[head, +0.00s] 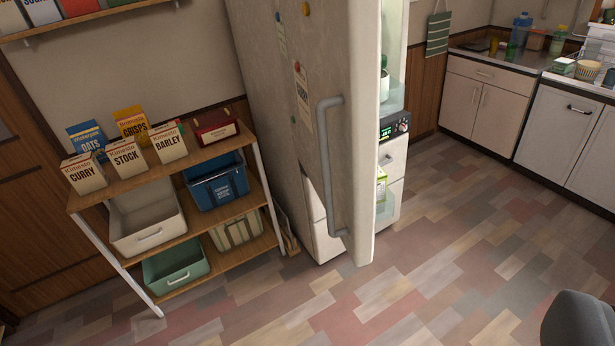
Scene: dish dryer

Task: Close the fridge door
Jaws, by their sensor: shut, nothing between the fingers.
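The fridge door (358,130) stands open in the middle of the head view, its outer face turned to the left and its free edge toward me. A long grey vertical handle (331,190) is on that face. The pale fridge (262,90) is behind and to the left of the door. The door hides the rest of the interior.
A wooden shelf rack (150,180) with boxes and bins stands left of the fridge. White counters (488,105) stand at the back right. A dark grey rounded shape (580,322) is at the lower right corner. The tiled floor (420,270) before the door is clear.

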